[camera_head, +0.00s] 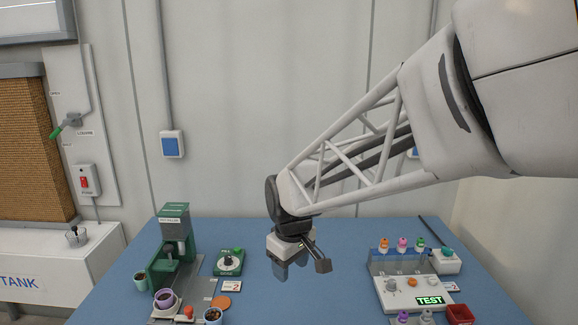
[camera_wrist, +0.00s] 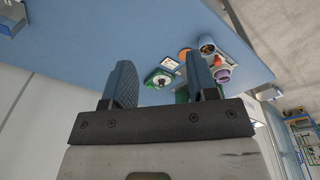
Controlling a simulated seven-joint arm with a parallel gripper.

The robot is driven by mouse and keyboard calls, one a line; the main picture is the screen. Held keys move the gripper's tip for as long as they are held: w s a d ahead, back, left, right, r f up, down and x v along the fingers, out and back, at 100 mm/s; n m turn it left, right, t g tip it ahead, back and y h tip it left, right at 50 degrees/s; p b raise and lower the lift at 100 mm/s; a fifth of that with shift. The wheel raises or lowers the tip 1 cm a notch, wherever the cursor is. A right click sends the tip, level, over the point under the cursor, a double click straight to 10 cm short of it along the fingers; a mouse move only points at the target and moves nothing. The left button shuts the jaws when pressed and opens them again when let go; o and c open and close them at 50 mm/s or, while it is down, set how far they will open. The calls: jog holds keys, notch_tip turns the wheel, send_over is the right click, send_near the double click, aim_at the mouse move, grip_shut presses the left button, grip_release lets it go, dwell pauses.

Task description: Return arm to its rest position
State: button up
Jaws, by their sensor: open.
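My gripper (camera_head: 292,268) hangs over the middle of the blue table in the head view, with my arm reaching in from the upper right. Its fingers point down and look empty. In the wrist view my gripper (camera_wrist: 162,85) shows two dark fingers spread apart with nothing between them. Below and beyond them lie the blue table and, near the right finger, the small items of the green station. I cannot tell the exact height of the fingers above the table.
The green machine (camera_head: 174,240) stands left on the blue table (camera_head: 300,305), with a purple cup (camera_head: 166,300), an orange disc (camera_head: 220,303) and a green dial box (camera_head: 229,262) nearby. A white test unit (camera_head: 410,293) with coloured-top bottles stands right. The table's front middle is clear.

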jog(key=s+d+r+m+t, duration=0.1)
jog(key=s+d+m, duration=0.8)
jog(key=s+d, duration=0.9)
jog(key=s+r, duration=0.1)
jog(key=s, duration=0.2)
jog(key=shift+s+r, duration=0.35)
jog(key=shift+r, duration=0.05)
